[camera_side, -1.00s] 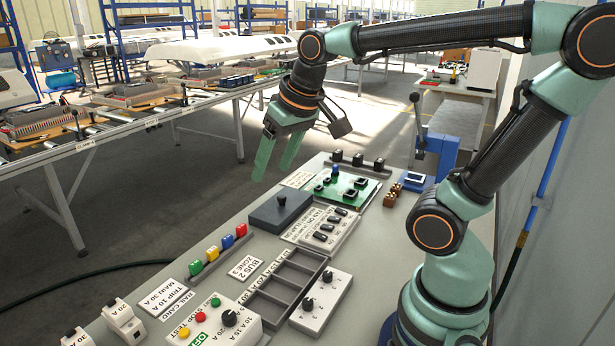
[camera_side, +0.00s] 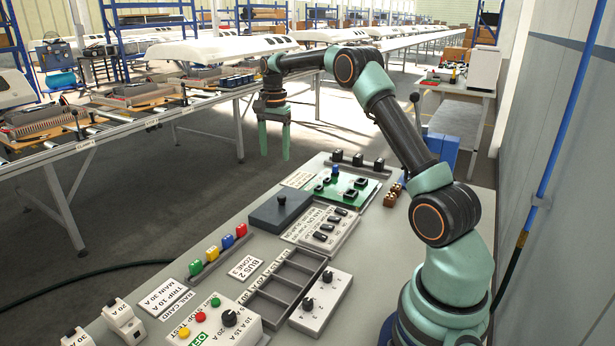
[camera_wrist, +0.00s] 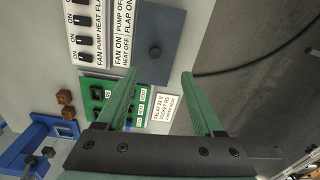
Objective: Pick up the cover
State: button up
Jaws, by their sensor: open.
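The cover (camera_side: 276,214) is a flat dark grey plate with a small black knob, lying on the bench beside the white switch panel. In the wrist view the cover (camera_wrist: 165,30) is at the top centre, its knob just beyond the fingertips. My gripper (camera_side: 274,157) is open and empty, fingers pointing down, raised beyond the bench's far left edge and apart from the cover. In the wrist view my gripper (camera_wrist: 162,74) shows its two green fingers spread with a wide gap between them. Nothing hides the cover's knob.
The white switch panel (camera_side: 328,228) adjoins the cover. A green circuit board (camera_side: 347,190) lies behind it. A dark divided tray (camera_side: 284,282) and coloured blocks (camera_side: 212,254) are nearer. A blue clamp-like fixture (camera_side: 440,152) stands at the back right. Open floor lies left of the bench.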

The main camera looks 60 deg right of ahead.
notch_tip(320, 180, down, 2)
jog(key=d+m, duration=0.1)
jog(key=d, duration=0.1)
send_over(282, 196)
jog(key=f, duration=0.7)
jog(key=shift+w+d+f, duration=0.1)
jog(key=shift+w+d, duration=0.05)
jog(key=shift+w, duration=0.05)
jog(key=shift+s+a+f, duration=0.1)
jog(key=shift+f, duration=1.2)
jog(key=shift+s+a+f, duration=0.1)
jog(key=shift+f, duration=1.2)
grip_shut()
